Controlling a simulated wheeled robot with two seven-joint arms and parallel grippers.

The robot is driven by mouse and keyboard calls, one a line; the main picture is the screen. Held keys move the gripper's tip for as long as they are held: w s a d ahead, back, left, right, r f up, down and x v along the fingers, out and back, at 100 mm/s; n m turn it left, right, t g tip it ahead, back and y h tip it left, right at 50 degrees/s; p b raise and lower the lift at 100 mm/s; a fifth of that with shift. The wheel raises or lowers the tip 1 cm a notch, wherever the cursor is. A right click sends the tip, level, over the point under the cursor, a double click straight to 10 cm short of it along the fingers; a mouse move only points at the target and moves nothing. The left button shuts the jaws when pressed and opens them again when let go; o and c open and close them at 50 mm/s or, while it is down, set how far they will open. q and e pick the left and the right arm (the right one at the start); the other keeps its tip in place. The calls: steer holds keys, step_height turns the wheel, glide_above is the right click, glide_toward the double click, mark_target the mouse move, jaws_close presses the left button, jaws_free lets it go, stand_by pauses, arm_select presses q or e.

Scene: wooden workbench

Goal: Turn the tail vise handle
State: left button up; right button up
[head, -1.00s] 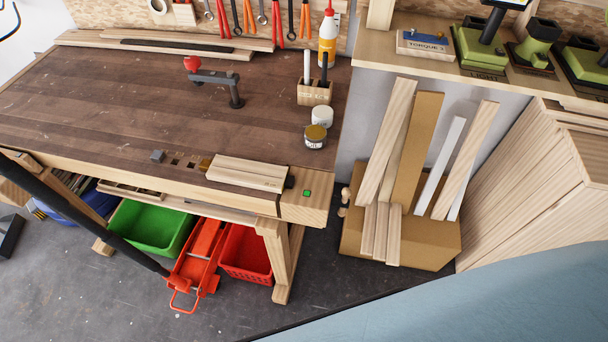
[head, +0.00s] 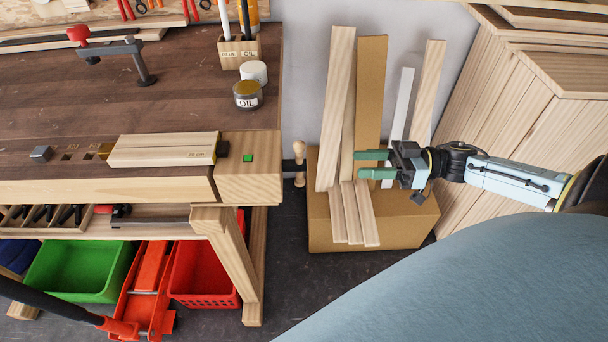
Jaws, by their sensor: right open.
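The tail vise handle (head: 299,151) is a small pale wooden bar with knobbed ends at the right end of the bench, standing roughly upright in the picture. Its middle is at a dark screw beside the vise's wooden end block (head: 248,175). A pale wooden board (head: 163,150) lies on the bench top at the vise, against a dark stop. My right gripper (head: 360,164) comes in from the right with its two green fingers apart and empty, pointing left toward the handle. A clear gap separates the fingertips from the handle. My left gripper is not in view.
A cardboard box (head: 408,222) with several upright boards stands under and behind my right gripper. An oil tin (head: 247,96) and a white jar (head: 254,72) stand near the bench's right edge. Green (head: 80,270) and red (head: 205,270) bins are below the bench.

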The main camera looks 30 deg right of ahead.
mark_target(304, 165)
arm_select(q)
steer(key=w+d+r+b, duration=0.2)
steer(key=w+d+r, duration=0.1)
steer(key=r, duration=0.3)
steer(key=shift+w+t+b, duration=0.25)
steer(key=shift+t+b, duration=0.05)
steer(key=shift+b, duration=0.05)
arm_select(e)
steer(key=shift+g, duration=0.3)
steer(key=x, duration=1.3)
steer(key=shift+a+r, duration=0.25)
steer(key=shift+r, duration=0.15)
jaws_close()
steer(key=shift+n, duration=0.3)
